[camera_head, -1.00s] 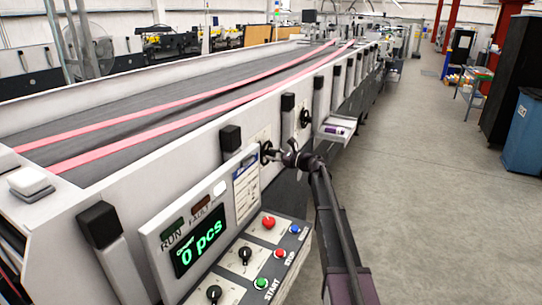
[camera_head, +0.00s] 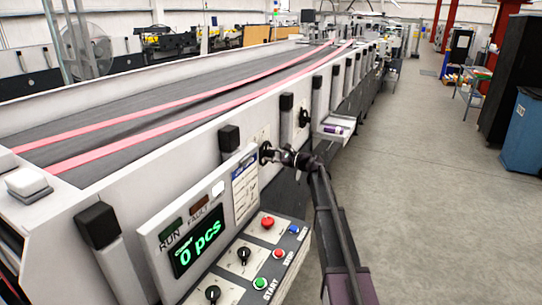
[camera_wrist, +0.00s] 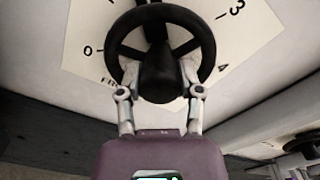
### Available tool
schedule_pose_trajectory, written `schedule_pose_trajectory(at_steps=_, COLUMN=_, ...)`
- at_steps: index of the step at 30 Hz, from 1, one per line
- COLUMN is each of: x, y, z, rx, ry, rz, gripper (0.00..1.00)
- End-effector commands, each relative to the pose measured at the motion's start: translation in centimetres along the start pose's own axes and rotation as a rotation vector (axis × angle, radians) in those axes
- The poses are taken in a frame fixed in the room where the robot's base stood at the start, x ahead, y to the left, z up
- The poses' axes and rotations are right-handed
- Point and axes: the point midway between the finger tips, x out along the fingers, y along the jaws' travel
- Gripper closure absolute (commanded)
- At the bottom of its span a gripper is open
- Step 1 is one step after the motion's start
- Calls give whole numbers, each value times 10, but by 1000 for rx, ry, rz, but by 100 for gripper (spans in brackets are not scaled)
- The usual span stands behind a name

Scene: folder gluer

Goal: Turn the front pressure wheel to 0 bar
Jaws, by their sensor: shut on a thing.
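The front pressure wheel (camera_wrist: 206,42) is a black spoked handwheel on the machine's side wall. A pale dial plate (camera_wrist: 84,32) behind it shows the marks 0, 3 and 4; other marks are partly hidden by the wheel. In the wrist view my gripper (camera_wrist: 160,82) has its fingers on both sides of the wheel's black hub (camera_wrist: 160,65), shut on it. In the head view the wheel (camera_head: 265,153) is small, and my gripper (camera_head: 274,156) reaches it from the right. The wheel's pointer cannot be made out clearly.
A control panel (camera_head: 246,258) with knobs and buttons juts out left of my arm. Its display (camera_head: 195,240) reads 0 pcs. A second wheel (camera_head: 304,117) and a small tray (camera_head: 335,126) lie farther along the machine.

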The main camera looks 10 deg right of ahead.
Motion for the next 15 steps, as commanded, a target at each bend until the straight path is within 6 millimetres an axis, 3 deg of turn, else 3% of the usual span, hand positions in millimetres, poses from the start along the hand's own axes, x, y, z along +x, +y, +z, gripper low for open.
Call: schedule_pose_trajectory(at_steps=15, x=5, y=-3, z=0, rx=-484, ry=-1, rz=-7, gripper=100)
